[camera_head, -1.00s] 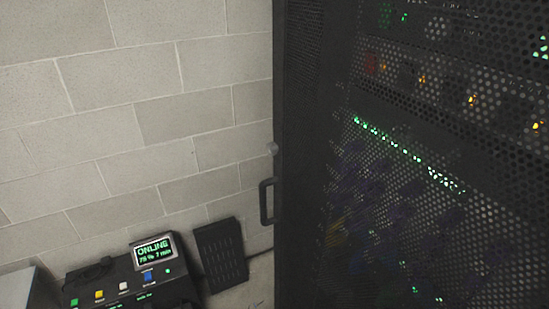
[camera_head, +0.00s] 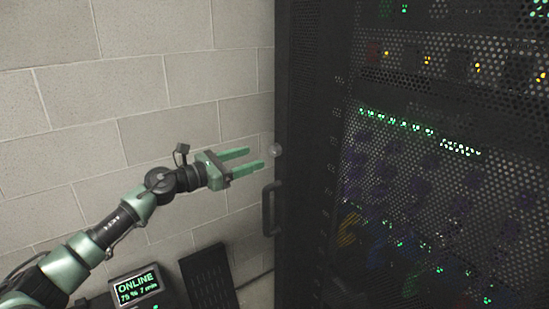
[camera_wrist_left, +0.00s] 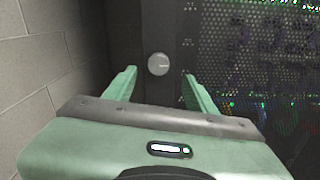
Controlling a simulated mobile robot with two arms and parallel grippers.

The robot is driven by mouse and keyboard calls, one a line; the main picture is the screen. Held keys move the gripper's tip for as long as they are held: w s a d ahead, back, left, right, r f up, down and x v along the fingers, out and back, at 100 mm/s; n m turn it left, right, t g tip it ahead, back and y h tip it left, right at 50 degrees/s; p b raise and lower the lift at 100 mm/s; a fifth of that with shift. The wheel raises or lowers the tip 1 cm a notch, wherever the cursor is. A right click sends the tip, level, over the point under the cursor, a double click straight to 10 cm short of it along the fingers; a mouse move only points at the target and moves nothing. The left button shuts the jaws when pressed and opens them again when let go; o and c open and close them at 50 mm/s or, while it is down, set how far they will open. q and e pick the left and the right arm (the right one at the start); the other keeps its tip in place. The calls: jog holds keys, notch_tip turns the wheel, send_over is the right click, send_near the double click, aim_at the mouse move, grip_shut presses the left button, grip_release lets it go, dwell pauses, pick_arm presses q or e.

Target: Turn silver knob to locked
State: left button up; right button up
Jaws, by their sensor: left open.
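The silver knob (camera_head: 275,151) sits on the left edge of the dark rack door, above the door handle. In the left wrist view the round knob (camera_wrist_left: 158,64) shows ahead, between the two fingers and a little beyond their tips. My left gripper (camera_head: 256,157) is open and empty, with its green fingers pointing right at the knob, a short gap away. The gripper also shows in the left wrist view (camera_wrist_left: 158,78). I cannot make out any lock marking on the knob. My right gripper is not in view.
The mesh rack door (camera_head: 420,190) fills the right side, with lit equipment behind it. The black handle (camera_head: 268,208) juts out below the knob. A unit with an ONLINE screen (camera_head: 135,286) and a dark panel (camera_head: 208,278) stand low by the pale block wall (camera_head: 150,80).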

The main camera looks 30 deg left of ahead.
aim_at(272, 151)
pick_arm(q)
jog(key=p+x, duration=0.1)
jog(key=x, duration=0.2)
jog(key=shift+w+r+p, duration=0.2)
jog(key=shift+w+p, duration=0.1)
jog(key=shift+p, duration=0.05)
jog(key=p+x, duration=0.1)
jog(key=x, duration=0.2)
jog(key=shift+f, duration=0.1)
jog(key=shift+w+d+f, duration=0.15)
jog(key=shift+w+d, duration=0.05)
jog(key=shift+w, duration=0.25)
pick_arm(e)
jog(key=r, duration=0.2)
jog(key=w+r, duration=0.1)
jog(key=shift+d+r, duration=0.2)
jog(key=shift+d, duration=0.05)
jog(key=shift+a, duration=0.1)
pick_arm(q)
jog(key=c, duration=0.4)
grip_shut()
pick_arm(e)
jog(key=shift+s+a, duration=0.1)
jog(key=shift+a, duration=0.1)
